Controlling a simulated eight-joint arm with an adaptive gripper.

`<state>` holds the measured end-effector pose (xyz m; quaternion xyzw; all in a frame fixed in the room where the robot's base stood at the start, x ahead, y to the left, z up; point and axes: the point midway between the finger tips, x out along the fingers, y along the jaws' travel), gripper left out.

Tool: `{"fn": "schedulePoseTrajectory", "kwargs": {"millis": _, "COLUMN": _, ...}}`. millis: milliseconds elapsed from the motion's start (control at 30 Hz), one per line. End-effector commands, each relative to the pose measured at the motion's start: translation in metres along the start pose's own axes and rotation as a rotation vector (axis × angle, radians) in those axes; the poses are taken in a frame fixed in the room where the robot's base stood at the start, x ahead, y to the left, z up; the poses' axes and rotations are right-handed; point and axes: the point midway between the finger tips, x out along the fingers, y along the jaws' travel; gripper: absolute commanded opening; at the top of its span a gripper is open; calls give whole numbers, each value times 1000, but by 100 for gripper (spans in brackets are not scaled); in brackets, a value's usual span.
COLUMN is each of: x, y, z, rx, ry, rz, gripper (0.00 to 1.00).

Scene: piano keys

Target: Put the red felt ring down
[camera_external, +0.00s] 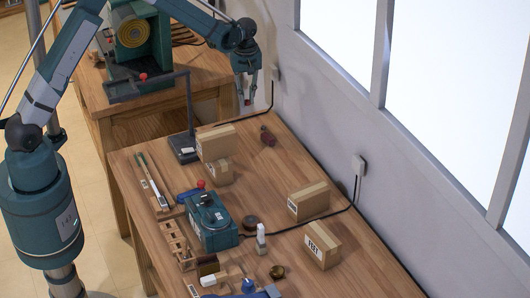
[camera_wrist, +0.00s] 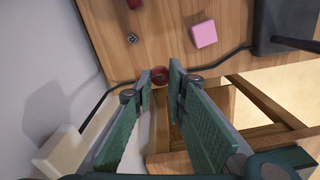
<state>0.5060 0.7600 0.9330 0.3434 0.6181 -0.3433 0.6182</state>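A pink block (camera_wrist: 203,33) and small dark cube (camera_wrist: 132,39) show on wood. A cable runs along the wall.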

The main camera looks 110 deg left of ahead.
Motion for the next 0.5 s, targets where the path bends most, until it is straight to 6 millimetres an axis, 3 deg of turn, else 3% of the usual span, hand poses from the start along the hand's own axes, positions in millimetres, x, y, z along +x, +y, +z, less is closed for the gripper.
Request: {"fn": "schedulePoseTrajectory", "kwargs": {"millis": 500, "x": -2, "y": -48, "z": 107, "rx": 132, "ry": 0, "rz": 2, "gripper": 12}}
